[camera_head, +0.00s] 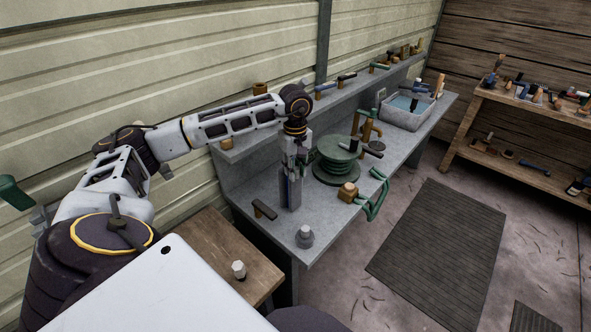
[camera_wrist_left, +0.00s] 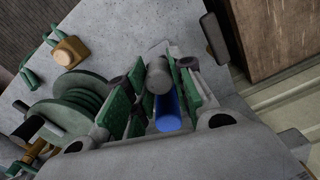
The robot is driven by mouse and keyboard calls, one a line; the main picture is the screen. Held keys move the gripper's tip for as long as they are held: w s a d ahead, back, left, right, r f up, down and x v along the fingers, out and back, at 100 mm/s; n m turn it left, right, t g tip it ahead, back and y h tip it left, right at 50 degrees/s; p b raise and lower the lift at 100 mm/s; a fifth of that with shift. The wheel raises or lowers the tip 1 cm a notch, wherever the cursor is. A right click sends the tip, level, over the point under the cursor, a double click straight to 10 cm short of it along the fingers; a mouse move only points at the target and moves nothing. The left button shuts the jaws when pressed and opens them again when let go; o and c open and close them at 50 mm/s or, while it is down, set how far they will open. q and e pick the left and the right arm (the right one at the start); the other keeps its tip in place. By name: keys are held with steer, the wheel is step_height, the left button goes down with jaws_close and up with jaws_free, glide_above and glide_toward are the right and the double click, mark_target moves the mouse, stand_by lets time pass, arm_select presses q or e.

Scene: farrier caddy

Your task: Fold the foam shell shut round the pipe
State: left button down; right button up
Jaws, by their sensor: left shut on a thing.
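My left gripper (camera_head: 291,178) points down over the grey bench and is shut on a slim blue piece. In the left wrist view, the blue piece (camera_wrist_left: 168,112) lies between the green-padded fingers of the gripper (camera_wrist_left: 154,100). Its lower end is at or near the bench top; I cannot tell if it touches. A brown upright pipe (camera_head: 367,127) with fittings stands behind the green reel, with a dark bar (camera_head: 374,149) beside it. I cannot make out a foam shell for certain. My right gripper is out of view.
A green reel (camera_head: 336,162), an ochre block (camera_head: 348,191), a grey knobbed cylinder (camera_head: 305,237) and a dark bar (camera_head: 265,210) surround the gripper on the bench (camera_head: 325,221). Green hose loops (camera_head: 377,198) overhang its front edge. A basin (camera_head: 407,110) is farther back.

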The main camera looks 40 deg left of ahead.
arm_select(q)
steer(key=c, duration=1.2)
jaws_free()
steer(key=shift+r, duration=0.1)
step_height(320, 180, up, 12)
